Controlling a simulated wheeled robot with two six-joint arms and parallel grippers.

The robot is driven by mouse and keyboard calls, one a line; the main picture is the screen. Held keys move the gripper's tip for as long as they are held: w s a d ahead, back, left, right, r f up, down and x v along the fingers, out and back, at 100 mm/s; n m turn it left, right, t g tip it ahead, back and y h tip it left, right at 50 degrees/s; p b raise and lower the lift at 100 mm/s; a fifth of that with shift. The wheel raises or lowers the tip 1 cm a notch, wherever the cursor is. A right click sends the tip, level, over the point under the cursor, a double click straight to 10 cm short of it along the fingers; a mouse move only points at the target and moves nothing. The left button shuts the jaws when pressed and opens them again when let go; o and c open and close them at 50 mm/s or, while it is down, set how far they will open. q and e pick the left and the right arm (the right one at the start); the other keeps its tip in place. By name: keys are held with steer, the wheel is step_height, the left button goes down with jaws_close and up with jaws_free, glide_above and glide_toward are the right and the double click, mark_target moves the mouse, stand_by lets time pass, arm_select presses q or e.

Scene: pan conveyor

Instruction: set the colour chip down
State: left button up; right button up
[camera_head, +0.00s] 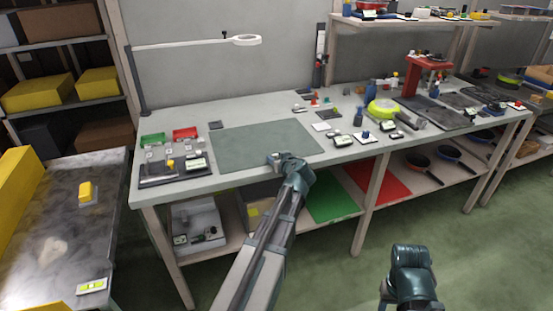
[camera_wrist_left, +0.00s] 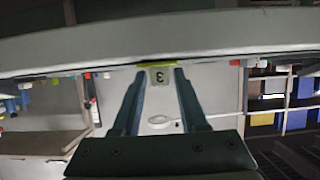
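In the head view my left gripper (camera_head: 274,159) is at the front edge of the grey-green mat (camera_head: 240,146) on the workbench. The chip is too small there to make out clearly. A dark teal end part of my right arm (camera_head: 411,258) shows low at the right, over the floor and away from the bench; its fingers cannot be made out.
Green (camera_head: 152,139) and red (camera_head: 185,133) trays and small labelled items are left of the mat. A yellow-green round item (camera_head: 382,107) and a red stand (camera_head: 428,64) are to its right. A lamp arm (camera_head: 185,44) reaches over the bench. The mat is mostly clear.

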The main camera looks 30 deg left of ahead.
arm_select(q)
steer(key=shift+o, duration=0.8)
steer(key=shift+r, duration=0.2)
steer(key=shift+r+p, duration=0.45)
steer(key=shift+p, duration=0.2)
steer(key=p+v, duration=0.4)
steer(key=v, duration=0.8)
steer(key=shift+w+f, duration=0.1)
steer(key=shift+f, duration=0.05)
